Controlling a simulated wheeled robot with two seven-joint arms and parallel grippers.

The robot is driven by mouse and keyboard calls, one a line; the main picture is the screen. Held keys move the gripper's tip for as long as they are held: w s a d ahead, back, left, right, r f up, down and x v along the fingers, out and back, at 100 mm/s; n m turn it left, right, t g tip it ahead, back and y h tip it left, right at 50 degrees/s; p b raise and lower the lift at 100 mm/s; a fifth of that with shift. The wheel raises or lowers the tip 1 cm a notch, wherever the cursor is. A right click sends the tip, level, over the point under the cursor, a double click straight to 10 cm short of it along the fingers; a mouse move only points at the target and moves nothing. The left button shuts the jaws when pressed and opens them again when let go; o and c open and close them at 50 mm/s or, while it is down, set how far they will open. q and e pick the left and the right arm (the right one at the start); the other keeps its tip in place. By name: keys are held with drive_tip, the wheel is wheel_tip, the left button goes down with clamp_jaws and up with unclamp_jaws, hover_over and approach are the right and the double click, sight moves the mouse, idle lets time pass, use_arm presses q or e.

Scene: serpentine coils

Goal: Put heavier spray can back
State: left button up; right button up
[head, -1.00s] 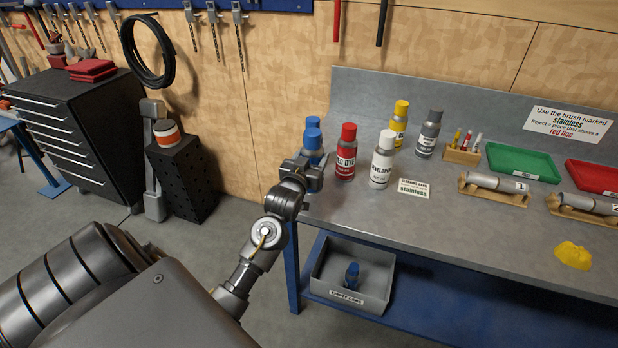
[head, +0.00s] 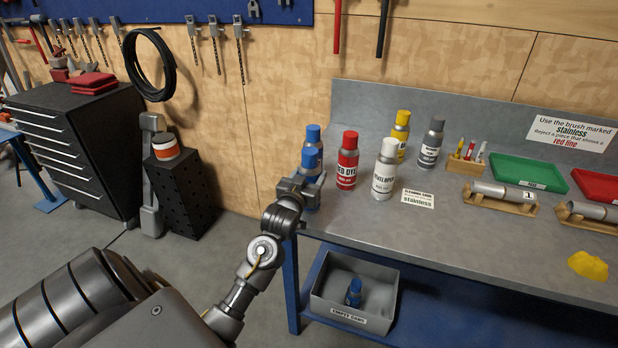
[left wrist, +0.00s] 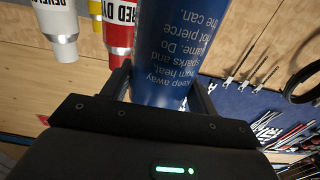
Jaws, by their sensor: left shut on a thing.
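My left gripper (head: 300,187) is shut on a blue spray can (head: 312,160) at the left end of the bench. The can is upright. The gripper hides part of its lower body, and I cannot tell whether its base touches the bench. In the left wrist view the blue can (left wrist: 168,50) stands between the two fingers (left wrist: 160,92), with white warning text on it. A second blue can (head: 354,292) is in the grey bin (head: 325,308) under the bench, which bears a label. My right gripper is not in view.
A red can (head: 347,165) and a white can (head: 384,175) stand just right of the held can. Yellow (head: 402,128) and grey (head: 431,145) cans are behind. A small card (head: 418,198) lies in front. The bench front (head: 420,235) is clear.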

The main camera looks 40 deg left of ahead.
use_arm(q)
drive_tip(key=o, duration=1.1)
drive_tip(key=shift+f, duration=0.15)
drive_tip(key=shift+o, duration=0.6)
drive_tip(key=b+v, duration=0.2)
drive_tip(key=v, duration=1)
drive_tip(key=shift+r, duration=0.2)
